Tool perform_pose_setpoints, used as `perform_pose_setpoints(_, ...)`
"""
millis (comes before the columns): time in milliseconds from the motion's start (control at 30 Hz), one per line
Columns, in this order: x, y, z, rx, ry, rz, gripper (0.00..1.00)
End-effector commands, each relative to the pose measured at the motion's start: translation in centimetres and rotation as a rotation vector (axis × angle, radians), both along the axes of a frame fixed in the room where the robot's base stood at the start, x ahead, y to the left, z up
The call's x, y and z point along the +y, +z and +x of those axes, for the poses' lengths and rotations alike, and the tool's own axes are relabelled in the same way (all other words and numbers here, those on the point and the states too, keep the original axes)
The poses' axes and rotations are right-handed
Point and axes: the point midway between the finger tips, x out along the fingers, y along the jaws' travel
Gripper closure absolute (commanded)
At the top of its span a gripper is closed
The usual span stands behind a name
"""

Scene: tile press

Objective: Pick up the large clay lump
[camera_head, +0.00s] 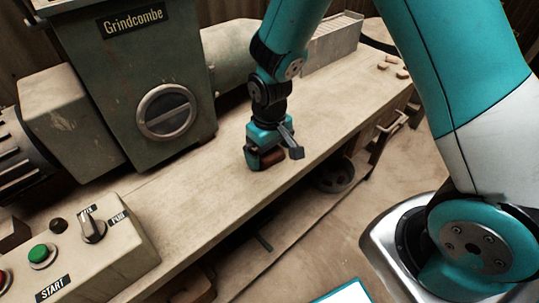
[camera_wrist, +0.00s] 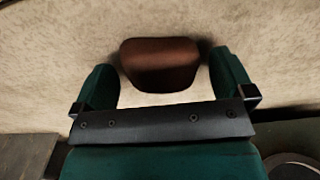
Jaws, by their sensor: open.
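A brown clay lump (camera_wrist: 159,64) lies on the pale bench top, and in the wrist view it sits between my two fingers with a narrow gap on each side. My gripper (camera_wrist: 166,82) is open around it. In the head view my gripper (camera_head: 264,158) points down at the bench, and only a part of the lump (camera_head: 270,157) shows between the fingers. The rest of the lump is hidden behind the fingers there. No other lump of this size shows, so I cannot compare it.
A green machine marked Grindcombe (camera_head: 140,80) stands at the bench's back left. A control box (camera_head: 100,245) with a green button and a knob is at the front left. Several small brown pieces (camera_head: 393,65) lie at the far right. The bench (camera_head: 190,200) between is clear.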

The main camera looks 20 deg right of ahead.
Motion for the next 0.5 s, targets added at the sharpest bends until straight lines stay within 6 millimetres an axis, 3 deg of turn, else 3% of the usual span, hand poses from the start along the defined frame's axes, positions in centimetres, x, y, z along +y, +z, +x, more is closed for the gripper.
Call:
perform_pose_setpoints(300,-0.01,-0.72,0.01,-0.001,0.000,0.000,0.00)
perform_pose_setpoints(500,0.00,-0.70,0.01,-0.001,0.000,0.000,0.46)
